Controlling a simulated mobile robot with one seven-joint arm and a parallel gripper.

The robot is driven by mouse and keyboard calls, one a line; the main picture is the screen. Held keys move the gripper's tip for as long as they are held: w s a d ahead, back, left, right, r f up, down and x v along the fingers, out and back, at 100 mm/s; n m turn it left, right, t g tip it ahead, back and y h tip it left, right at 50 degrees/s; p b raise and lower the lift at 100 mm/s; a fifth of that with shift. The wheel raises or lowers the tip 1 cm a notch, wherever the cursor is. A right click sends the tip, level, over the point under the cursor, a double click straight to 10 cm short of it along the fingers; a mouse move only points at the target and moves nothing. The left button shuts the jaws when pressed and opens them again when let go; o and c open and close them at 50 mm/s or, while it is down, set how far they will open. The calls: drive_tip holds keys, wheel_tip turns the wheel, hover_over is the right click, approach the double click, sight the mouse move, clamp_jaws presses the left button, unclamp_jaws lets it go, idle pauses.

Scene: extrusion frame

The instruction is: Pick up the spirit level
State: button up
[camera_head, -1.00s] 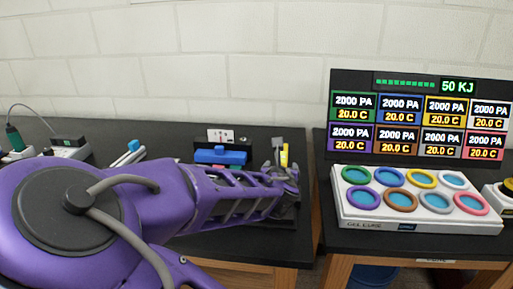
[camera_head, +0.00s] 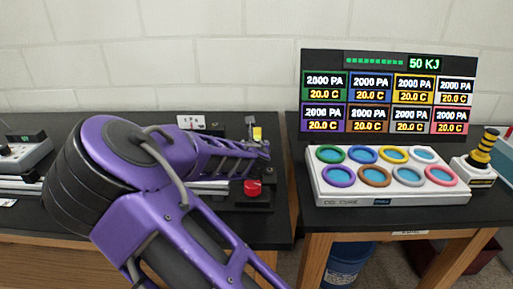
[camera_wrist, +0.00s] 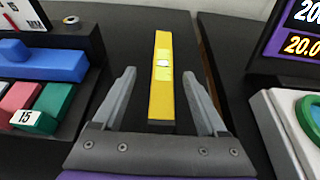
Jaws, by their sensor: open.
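The spirit level is a yellow bar (camera_wrist: 161,78) with a pale vial in its middle. In the wrist view it lies on the black table, lengthwise between the two fingers of my gripper (camera_wrist: 160,102). The fingers are apart on either side of it, with a gap at each side, and hold nothing. In the head view a small part of the yellow level (camera_head: 257,134) shows just past the end of my purple arm. My gripper (camera_head: 262,150) is small there and partly hidden.
In the wrist view a holder with coloured blocks (camera_wrist: 40,65) stands left of the level. A white console with coloured rings (camera_head: 385,178) and a display panel (camera_head: 390,95) stand on the right table. A red button (camera_head: 252,188) sits near my arm. A gap separates the tables.

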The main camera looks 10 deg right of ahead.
drive_tip(key=shift+d+x, duration=0.1)
drive_tip(key=shift+x, duration=1.25)
drive_tip(key=shift+d+x, duration=0.15)
drive_tip(key=shift+x, duration=1.15)
drive_tip(key=shift+f, duration=0.1)
clamp_jaws()
